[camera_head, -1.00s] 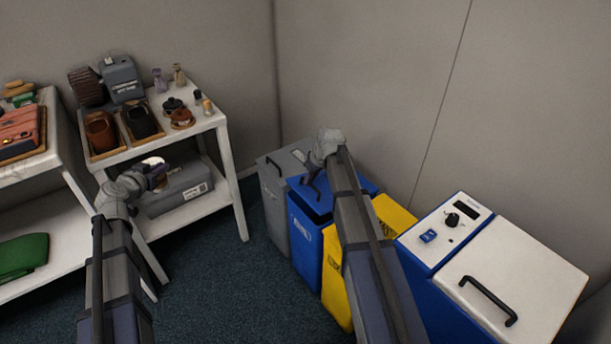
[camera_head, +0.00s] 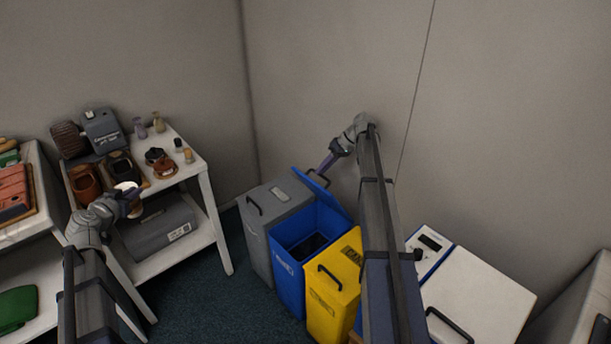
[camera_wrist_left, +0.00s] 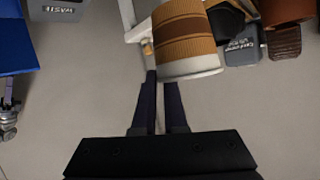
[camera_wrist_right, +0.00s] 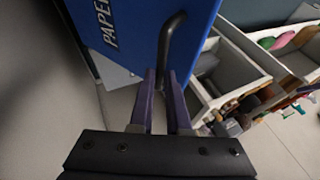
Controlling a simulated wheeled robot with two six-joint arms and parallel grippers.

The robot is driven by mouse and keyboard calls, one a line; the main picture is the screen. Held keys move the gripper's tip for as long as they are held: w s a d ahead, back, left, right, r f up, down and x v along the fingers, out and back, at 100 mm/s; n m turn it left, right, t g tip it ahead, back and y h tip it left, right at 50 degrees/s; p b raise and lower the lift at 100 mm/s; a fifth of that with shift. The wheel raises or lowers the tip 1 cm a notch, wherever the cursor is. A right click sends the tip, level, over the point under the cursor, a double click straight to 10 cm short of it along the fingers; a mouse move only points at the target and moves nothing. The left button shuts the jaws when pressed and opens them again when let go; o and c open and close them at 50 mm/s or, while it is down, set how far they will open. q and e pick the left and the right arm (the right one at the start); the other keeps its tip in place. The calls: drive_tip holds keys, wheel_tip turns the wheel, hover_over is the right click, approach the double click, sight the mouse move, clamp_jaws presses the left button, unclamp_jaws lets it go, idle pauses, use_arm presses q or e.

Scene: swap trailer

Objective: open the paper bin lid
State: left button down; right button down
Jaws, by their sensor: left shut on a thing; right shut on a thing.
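The blue paper bin (camera_head: 290,268) stands between a grey bin and a yellow bin, and its inside shows. Its blue lid (camera_head: 322,192) is tilted up at the back. The lid, lettered PAPER, also shows in the right wrist view (camera_wrist_right: 130,28). My right gripper (camera_head: 327,168) is shut on the lid's dark handle (camera_wrist_right: 170,45) above the bin. My left gripper (camera_head: 132,193) is shut on a white cup with a brown sleeve (camera_wrist_left: 184,38), held in front of the small white shelf. My left gripper partly hides the cup in the head view.
The grey bin (camera_head: 258,232) and the yellow bin (camera_head: 330,310) flank the blue bin, lids closed. A white-topped blue unit (camera_head: 478,300) stands at right. The white shelf (camera_head: 205,165) at left holds shoes and small items. Walls rise close behind the bins.

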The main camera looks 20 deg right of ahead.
use_arm(q)
drive_tip(key=shift+d+r, duration=0.1)
drive_tip(key=shift+r, duration=0.25)
use_arm(e)
drive_tip(key=shift+w+d+r, duration=0.1)
drive_tip(key=shift+w+d, duration=0.2)
drive_tip(key=shift+d, duration=0.6)
drive_tip(key=shift+w+d+r, duration=0.1)
drive_tip(key=shift+w+d, duration=0.15)
drive_tip(key=shift+d, duration=0.6)
drive_tip(key=shift+w+d, duration=0.3)
drive_tip(key=shift+d, duration=0.6)
use_arm(q)
drive_tip(key=shift+w, duration=0.1)
use_arm(e)
drive_tip(key=c, duration=1.3)
unclamp_jaws()
drive_tip(key=shift+f, duration=0.1)
use_arm(q)
drive_tip(key=shift+w+d+f, duration=0.1)
drive_tip(key=shift+w+f, duration=0.05)
use_arm(e)
drive_tip(key=shift+o, duration=0.9)
drive_tip(key=shift+w+f, duration=0.1)
drive_tip(key=shift+f, duration=0.05)
use_arm(q)
drive_tip(key=shift+p, duration=0.3)
use_arm(e)
drive_tip(key=shift+o, duration=1.2)
drive_tip(key=shift+a, duration=0.1)
